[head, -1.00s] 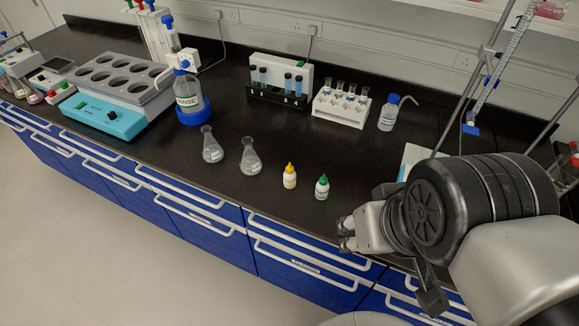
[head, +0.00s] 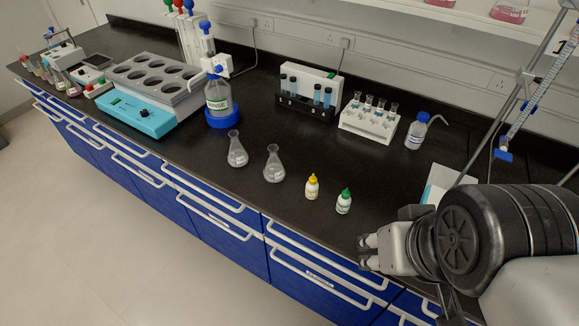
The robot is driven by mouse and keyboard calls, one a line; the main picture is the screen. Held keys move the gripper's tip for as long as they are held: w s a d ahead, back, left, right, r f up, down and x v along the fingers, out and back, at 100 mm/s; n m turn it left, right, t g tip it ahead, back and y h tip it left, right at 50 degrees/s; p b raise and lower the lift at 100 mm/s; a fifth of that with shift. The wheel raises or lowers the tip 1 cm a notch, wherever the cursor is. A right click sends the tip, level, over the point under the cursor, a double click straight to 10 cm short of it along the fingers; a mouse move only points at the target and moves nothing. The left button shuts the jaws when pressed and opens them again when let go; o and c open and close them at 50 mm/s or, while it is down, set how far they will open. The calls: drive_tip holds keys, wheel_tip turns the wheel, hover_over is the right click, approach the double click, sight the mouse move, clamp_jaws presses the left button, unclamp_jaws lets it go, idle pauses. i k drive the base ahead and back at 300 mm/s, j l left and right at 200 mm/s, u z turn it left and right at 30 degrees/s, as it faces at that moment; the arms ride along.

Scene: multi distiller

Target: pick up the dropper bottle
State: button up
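Two small white dropper bottles stand upright on the black bench. One dropper bottle with a yellow cap (head: 312,188) is on the left, and one with a green cap (head: 344,202) is just to its right. My gripper (head: 367,251) is in front of and to the right of the green-capped bottle, near the bench's front edge. It touches neither bottle. Its fingers are small in the view and seen from the side, so I cannot tell how far apart they are.
Two glass flasks (head: 273,165) stand left of the bottles. Behind are a vial rack (head: 309,104), a white tube rack (head: 369,122) and a wash bottle (head: 417,132). A burette stand (head: 513,110) is at the right. The bench in front of the bottles is clear.

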sight(344, 200)
drive_tip(key=j+z, duration=0.25)
drive_tip(key=j, duration=0.3)
drive_tip(key=j+z, duration=0.3)
drive_tip(key=j, duration=0.3)
drive_tip(key=j+z, duration=0.25)
drive_tip(key=j, duration=0.3)
drive_tip(key=k+j+z, duration=0.25)
drive_tip(key=j, duration=0.3)
